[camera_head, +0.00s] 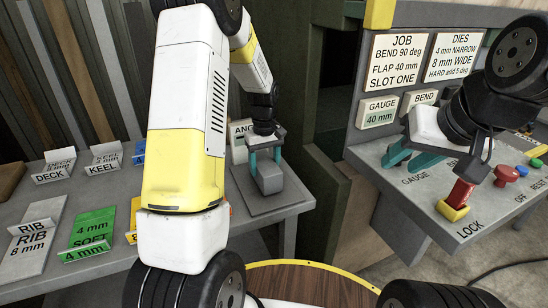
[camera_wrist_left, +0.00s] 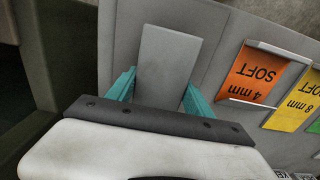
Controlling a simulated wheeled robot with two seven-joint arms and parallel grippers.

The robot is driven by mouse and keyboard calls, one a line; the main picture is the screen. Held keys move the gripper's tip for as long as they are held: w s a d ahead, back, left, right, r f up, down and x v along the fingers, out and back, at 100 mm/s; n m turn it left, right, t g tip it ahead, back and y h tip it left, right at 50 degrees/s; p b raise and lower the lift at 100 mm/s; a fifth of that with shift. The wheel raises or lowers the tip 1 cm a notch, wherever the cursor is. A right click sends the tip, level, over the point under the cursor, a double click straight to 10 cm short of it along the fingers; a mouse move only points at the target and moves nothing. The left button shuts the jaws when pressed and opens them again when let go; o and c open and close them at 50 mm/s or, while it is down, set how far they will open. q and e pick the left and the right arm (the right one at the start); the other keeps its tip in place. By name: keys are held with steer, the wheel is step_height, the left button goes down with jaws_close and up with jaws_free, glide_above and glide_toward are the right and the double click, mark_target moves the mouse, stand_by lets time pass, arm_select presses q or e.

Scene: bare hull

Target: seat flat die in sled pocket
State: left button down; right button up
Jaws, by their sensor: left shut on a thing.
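My left gripper (camera_head: 265,158) points down at the back of the grey bench, its teal fingers on either side of a grey block (camera_head: 270,180). It is shut on this block, which is over a flat grey plate (camera_head: 262,204); I cannot tell whether they touch. In the left wrist view the block (camera_wrist_left: 165,62) is a plain grey slab between the fingers. No marking shows on it, so I cannot tell whether it is the flat die. My right gripper (camera_head: 404,160) is over the control console, its teal fingers apart and nothing visible between them. I cannot make out the sled pocket.
The console (camera_head: 400,182) carries a red lever (camera_head: 462,193) by LOCK and several buttons. A card partly reading "ANG" (camera_head: 240,130) stands behind my left gripper. Labelled sheets, including a green 4 mm one (camera_head: 92,230), lie on the bench at left. A round wooden top (camera_head: 310,283) is below.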

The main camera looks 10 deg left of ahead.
arm_select(q)
steer(key=shift+f, duration=0.35)
steer(key=shift+f, duration=0.1)
steer(key=shift+c, duration=2)
jaws_free()
steer(key=shift+f, duration=0.1)
